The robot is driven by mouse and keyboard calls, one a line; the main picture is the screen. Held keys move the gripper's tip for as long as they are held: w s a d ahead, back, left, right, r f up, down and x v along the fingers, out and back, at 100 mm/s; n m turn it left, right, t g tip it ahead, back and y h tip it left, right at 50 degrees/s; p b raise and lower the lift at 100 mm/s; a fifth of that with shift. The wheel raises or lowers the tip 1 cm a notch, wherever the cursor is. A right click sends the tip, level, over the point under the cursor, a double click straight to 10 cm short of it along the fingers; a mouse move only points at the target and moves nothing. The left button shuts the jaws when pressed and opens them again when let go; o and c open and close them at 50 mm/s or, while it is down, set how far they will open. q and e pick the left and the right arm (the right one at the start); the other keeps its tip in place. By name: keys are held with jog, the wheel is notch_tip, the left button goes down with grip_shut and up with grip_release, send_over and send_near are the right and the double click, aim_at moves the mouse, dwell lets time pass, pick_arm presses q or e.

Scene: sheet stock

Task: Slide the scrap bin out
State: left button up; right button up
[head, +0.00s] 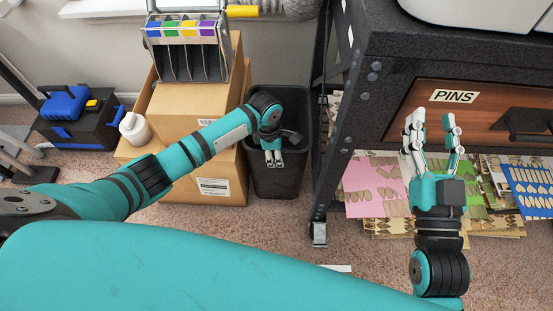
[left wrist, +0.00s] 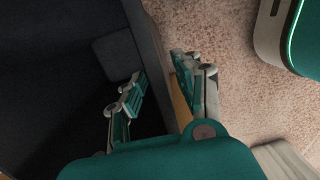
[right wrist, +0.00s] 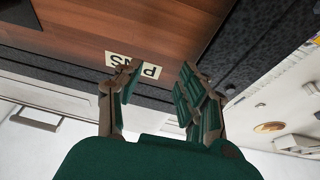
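The scrap bin (head: 277,186) is a tall black open-topped bin on the carpet between the cardboard boxes and the dark metal bench. My left gripper (head: 273,164) points down at its front rim. In the left wrist view, the bin (left wrist: 60,55) fills the left side; the fingers (left wrist: 160,72) stand apart, one over the dark inside and one on the carpet side, with the rim between them. I cannot tell whether they touch it. My right gripper (head: 430,118) is open and empty, raised before the PINS drawer; its spread fingers also show in the right wrist view (right wrist: 158,75).
Cardboard boxes (head: 222,180) stand close left of the bin, with a sorter rack (head: 190,62) on top. The bench leg and its caster (head: 319,234) are close on the right. Patterned sheets (head: 375,190) lie under the bench. Carpet in front of the bin (head: 275,225) looks clear.

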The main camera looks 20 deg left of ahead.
pick_arm(q)
jog(key=shift+d+f, duration=0.1)
jog(key=shift+f, duration=0.65)
pick_arm(e)
jog(key=shift+s+r+t+y, duration=0.3)
jog(key=shift+r+t, duration=0.2)
jog(key=shift+r, duration=0.25)
jog(key=shift+s+r+t+y, duration=0.2)
jog(key=shift+s+r+t, duration=0.25)
jog(key=shift+r, duration=0.3)
jog(key=shift+w, duration=0.1)
pick_arm(q)
grip_shut()
